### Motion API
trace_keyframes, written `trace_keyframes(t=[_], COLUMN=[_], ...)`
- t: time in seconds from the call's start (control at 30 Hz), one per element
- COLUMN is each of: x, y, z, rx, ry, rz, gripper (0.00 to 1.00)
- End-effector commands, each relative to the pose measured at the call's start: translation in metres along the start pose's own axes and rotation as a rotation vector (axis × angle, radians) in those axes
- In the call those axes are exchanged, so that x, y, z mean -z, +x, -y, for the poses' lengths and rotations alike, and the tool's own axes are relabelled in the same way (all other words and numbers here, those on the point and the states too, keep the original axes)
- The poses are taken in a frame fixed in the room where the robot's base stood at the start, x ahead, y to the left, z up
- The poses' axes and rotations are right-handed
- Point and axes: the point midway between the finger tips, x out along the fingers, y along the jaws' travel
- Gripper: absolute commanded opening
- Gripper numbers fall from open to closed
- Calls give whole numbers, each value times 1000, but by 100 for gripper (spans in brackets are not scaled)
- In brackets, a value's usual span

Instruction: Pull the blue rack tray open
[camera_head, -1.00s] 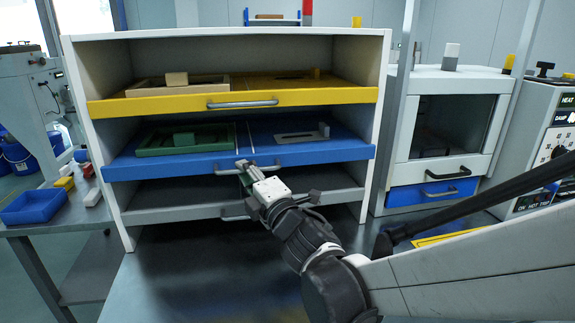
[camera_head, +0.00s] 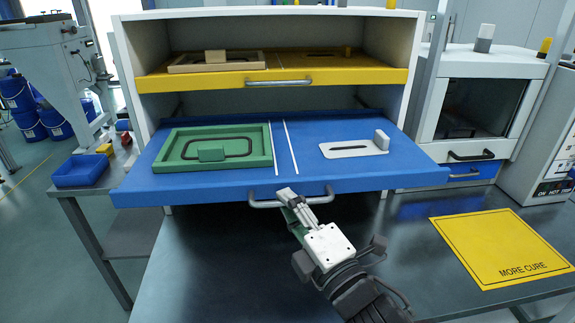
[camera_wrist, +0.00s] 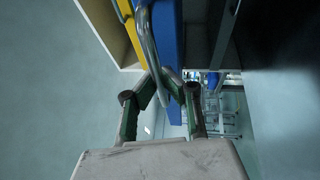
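The blue rack tray (camera_head: 210,190) is slid well out of the white rack (camera_head: 133,60), with its front over the dark table. Its silver bar handle (camera_head: 264,204) is on the front edge. My gripper (camera_head: 288,197) is at the middle of this handle, fingers closed around the bar. In the wrist view the fingertips (camera_wrist: 164,82) of my gripper meet at the handle (camera_wrist: 149,42), though the exact contact is partly hidden. The tray carries a green frame (camera_head: 212,148) on its left and a grey slotted plate (camera_head: 352,149) on its right.
A yellow tray (camera_head: 350,77) is above, holding a tan frame (camera_head: 217,62). A white cabinet (camera_head: 428,100) stands at right. A yellow "MORE CURE" mat (camera_head: 495,246) lies on the table. A blue bin (camera_head: 80,171) sits on a side bench.

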Motion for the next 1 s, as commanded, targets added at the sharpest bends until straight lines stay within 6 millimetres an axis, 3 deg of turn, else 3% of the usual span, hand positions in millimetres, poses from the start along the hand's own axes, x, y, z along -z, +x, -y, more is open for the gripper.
trace_keyframes(t=[0.53, 0.6, 0.73, 1.0], x=[2, 2, 2, 2], y=[-9, -9, -9, -8], z=[-1, -1, -1, -2], rx=[1, 1, 0, 0], ry=[0, 0, 0, 0], rz=[0, 0, 0, 0], gripper=[0, 12, 28, 28])
